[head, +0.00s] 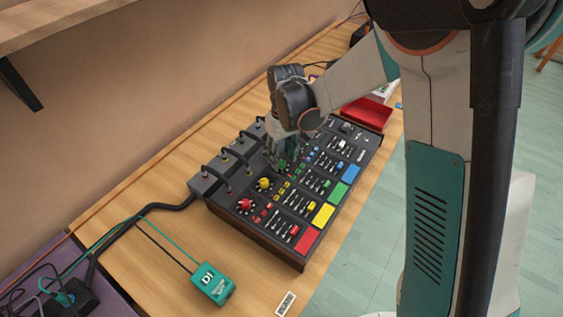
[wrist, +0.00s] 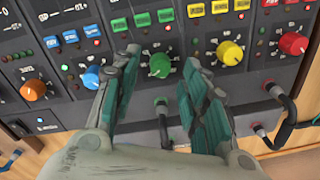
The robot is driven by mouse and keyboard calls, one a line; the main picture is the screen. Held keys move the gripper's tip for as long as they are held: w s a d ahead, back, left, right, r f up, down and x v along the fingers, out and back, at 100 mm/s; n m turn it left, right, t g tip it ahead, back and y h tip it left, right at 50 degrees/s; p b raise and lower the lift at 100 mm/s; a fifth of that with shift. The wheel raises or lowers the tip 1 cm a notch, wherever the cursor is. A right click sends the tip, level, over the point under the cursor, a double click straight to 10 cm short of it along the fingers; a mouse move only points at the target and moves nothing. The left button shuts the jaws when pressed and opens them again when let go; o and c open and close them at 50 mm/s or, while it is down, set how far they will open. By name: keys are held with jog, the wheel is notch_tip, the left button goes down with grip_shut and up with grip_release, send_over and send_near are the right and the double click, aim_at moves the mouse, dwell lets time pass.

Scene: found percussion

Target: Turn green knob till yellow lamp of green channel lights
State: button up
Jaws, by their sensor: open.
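The mixer panel (head: 262,213) lies on the wooden bench, with coloured channels across it. The green knob (wrist: 160,65) has a white pointer line and sits below a row of green buttons (wrist: 142,19). My gripper (wrist: 163,62) is open, with one finger on each side of the green knob. I cannot tell whether either finger touches it. In the head view my gripper (head: 285,152) reaches down over the green channel and mostly hides the knob. Small lamps (wrist: 157,45) sit above the green knob; they are too small to tell which is lit.
A yellow knob (wrist: 230,53) is close on the right and a blue knob (wrist: 92,77) on the left. Black cables with plugs (wrist: 163,110) rise from the near edge. A teal box (head: 213,284) and a red tray (head: 366,112) stand on the bench.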

jog(key=shift+f, duration=1.05)
grip_shut()
jog(key=shift+m, duration=0.4)
jog(key=shift+m+b, duration=0.35)
jog(key=shift+m, duration=2.15)
